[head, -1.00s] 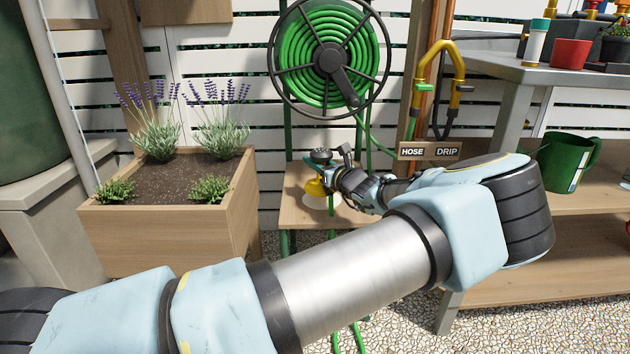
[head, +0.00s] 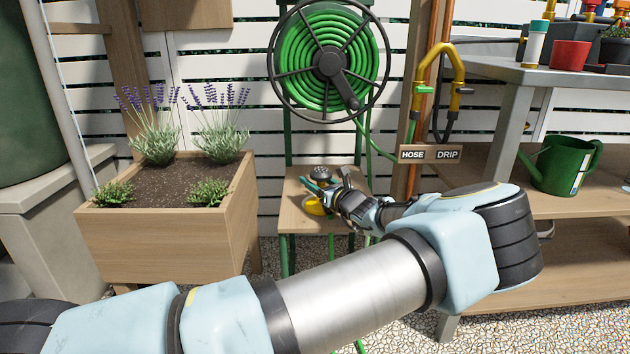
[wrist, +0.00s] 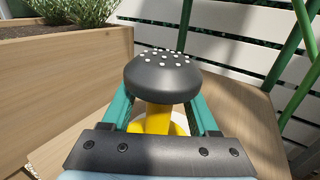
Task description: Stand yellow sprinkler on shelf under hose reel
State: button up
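The yellow sprinkler (head: 315,207) stands on the wooden shelf (head: 292,219) under the green hose reel (head: 330,62). Its round black head (head: 321,173) points up, and in the wrist view it is a dark dome with pale dots (wrist: 162,77). My gripper (wrist: 162,100) has its teal fingers on either side of the yellow stem (wrist: 157,114), with gaps showing at both sides, so it looks open. The black head hides the fingertips. Some white shows around the yellow base. In the head view my gripper (head: 322,186) reaches in from the right.
A wooden planter (head: 165,235) with lavender stands close on the left of the shelf. Green stand legs rise behind it. The HOSE/DRIP sign (head: 430,154) and pipes are to the right. A bench with a green watering can (head: 563,165) is farther right.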

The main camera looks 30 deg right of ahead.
jog(key=shift+r, duration=0.15)
jog(key=shift+s, duration=0.35)
jog(key=s+p, duration=0.1)
jog(key=s, duration=0.2)
jog(key=s+d+p, duration=0.1)
jog(key=s, duration=0.3)
jog(key=s+p, duration=0.1)
jog(key=s, duration=0.3)
jog(key=shift+s+d+p, duration=0.1)
jog(key=shift+d+p, duration=0.05)
jog(key=shift+p, duration=0.15)
jog(key=shift+s, duration=0.1)
